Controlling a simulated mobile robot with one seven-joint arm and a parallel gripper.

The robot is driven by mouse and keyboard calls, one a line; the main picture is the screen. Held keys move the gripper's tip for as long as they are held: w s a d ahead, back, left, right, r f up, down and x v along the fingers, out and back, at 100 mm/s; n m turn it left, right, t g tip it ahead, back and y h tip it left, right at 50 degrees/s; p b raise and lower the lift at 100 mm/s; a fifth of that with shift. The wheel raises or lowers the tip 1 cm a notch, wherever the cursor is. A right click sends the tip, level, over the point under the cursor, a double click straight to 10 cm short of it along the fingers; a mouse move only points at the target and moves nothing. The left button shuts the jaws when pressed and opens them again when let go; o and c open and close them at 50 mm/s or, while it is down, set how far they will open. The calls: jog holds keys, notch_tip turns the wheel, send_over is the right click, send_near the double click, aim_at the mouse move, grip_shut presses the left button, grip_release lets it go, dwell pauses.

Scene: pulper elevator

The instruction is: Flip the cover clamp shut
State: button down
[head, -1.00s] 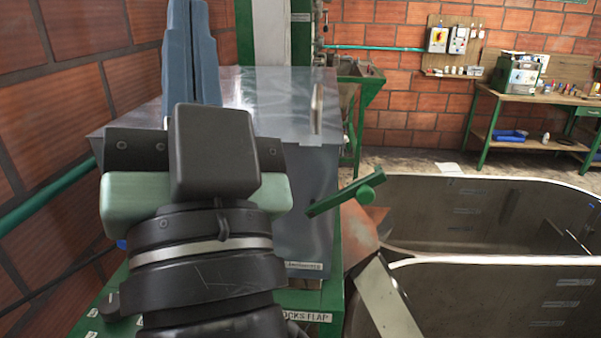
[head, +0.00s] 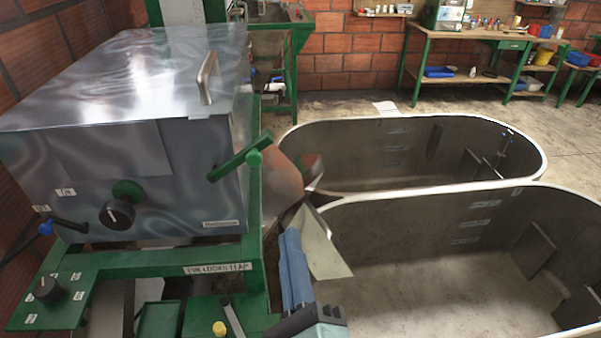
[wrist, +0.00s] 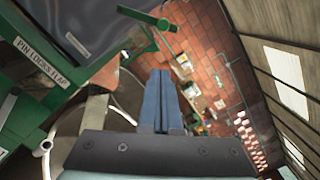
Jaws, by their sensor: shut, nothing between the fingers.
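The pulper's grey metal cover (head: 120,75) sits shut on its housing at the left of the head view, with an upright handle (head: 207,77). A green bar lever with a round knob (head: 240,165) slants at the housing's right side; it also shows in the wrist view (wrist: 147,18). A black lever with a blue end (head: 68,226) sticks out at the housing's lower left. I cannot tell which of these is the cover clamp. My gripper (head: 290,236) is shut and empty, below and right of the green lever. Its blue fingers show in the wrist view (wrist: 160,74).
A black dial (head: 117,213) is on the housing front. A green frame (head: 190,262) with a flap label stands below. A metal chute (head: 322,245) is just right of my gripper. Two large tanks (head: 440,190) fill the right. A workbench (head: 480,42) stands behind.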

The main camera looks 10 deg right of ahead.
aim_at(239, 160)
jog(key=shift+s+d+f+m, duration=0.35)
jog(key=shift+f+m, duration=0.15)
jog(key=shift+m, duration=0.1)
jog(key=shift+w, duration=0.1)
jog(key=w+a+r+p, duration=0.2)
jog(key=w+p, duration=0.4)
jog(key=w, duration=0.4)
jog(key=shift+w+a+r, duration=0.4)
jog(key=shift+r, duration=0.2)
